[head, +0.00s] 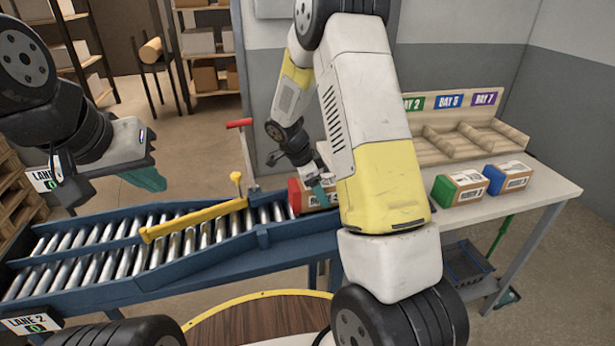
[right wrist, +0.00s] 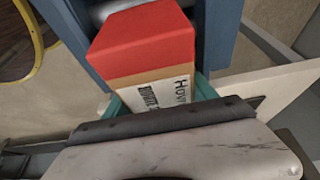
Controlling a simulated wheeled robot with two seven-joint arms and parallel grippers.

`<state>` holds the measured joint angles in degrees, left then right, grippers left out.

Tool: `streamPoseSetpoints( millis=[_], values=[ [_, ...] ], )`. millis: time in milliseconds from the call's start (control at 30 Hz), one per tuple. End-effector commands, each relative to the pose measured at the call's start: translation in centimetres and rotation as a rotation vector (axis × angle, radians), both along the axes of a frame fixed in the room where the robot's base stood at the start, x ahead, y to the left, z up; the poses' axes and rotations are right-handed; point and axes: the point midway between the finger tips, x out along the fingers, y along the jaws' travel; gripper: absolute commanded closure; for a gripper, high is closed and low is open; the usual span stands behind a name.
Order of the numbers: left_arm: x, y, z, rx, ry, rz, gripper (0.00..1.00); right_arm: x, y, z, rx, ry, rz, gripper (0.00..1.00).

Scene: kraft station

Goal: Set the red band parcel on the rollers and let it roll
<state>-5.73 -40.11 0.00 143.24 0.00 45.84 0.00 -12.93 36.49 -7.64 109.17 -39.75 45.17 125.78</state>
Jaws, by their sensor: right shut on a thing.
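The red band parcel (head: 296,196) is a cardboard box with a red end. It is at the right end of the roller conveyor (head: 262,237), with its red end toward the rollers. In the right wrist view the red band parcel (right wrist: 145,42) lies between the green fingers of my right gripper (right wrist: 160,98), which is shut on it. Its red end is over the conveyor's blue frame; I cannot tell whether it touches the rollers. In the head view my right arm hides part of the parcel. My left gripper (head: 148,180) hangs empty above the conveyor's left part, its fingers seen edge-on.
A yellow diverter bar (head: 193,219) lies across the rollers. A green-ended parcel (head: 459,188) and a blue-ended parcel (head: 508,177) stand on the white table (head: 548,186). A wooden bay rack (head: 465,139) is behind them. Lane signs (head: 33,323) mark the conveyor's left end.

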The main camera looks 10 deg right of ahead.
Motion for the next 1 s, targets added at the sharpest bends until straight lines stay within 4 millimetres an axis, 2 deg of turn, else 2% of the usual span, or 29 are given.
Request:
streamPoseSetpoints(
  millis=[167, 200, 300, 333, 667, 767, 1000],
  values=[
    [0.0, 0.0, 0.0, 0.000, 0.000, 0.000, 1.00, 0.0, 0.0, 0.0, 0.000, -0.001, 0.000, 0.94],
    [0.0, 0.0, 0.0, 0.000, 0.000, 0.000, 1.00, 0.0, 0.0, 0.0, 0.000, -0.001, 0.000, 0.33],
    [0.0, 0.0, 0.0, 0.000, 0.000, 0.000, 1.00, 0.0, 0.0, 0.0, 0.000, 0.000, 0.000, 0.13],
    [0.0, 0.0, 0.0, 0.000, 0.000, 0.000, 1.00, 0.0, 0.0, 0.0, 0.000, 0.000, 0.000, 0.09],
    [0.0, 0.0, 0.0, 0.000, 0.000, 0.000, 1.00, 0.0, 0.1, 0.2, 0.000, 0.000, 0.000, 0.09],
    [0.0, 0.0, 0.0, 0.000, 0.000, 0.000, 1.00, 0.1, 0.5, 1.1, 0.000, -0.003, 0.000, 0.09],
    [0.0, 0.0, 0.0, 0.000, 0.000, 0.000, 1.00, 0.0, 2.1, 5.0, 0.000, -0.003, 0.000, 0.09]
  ],
)
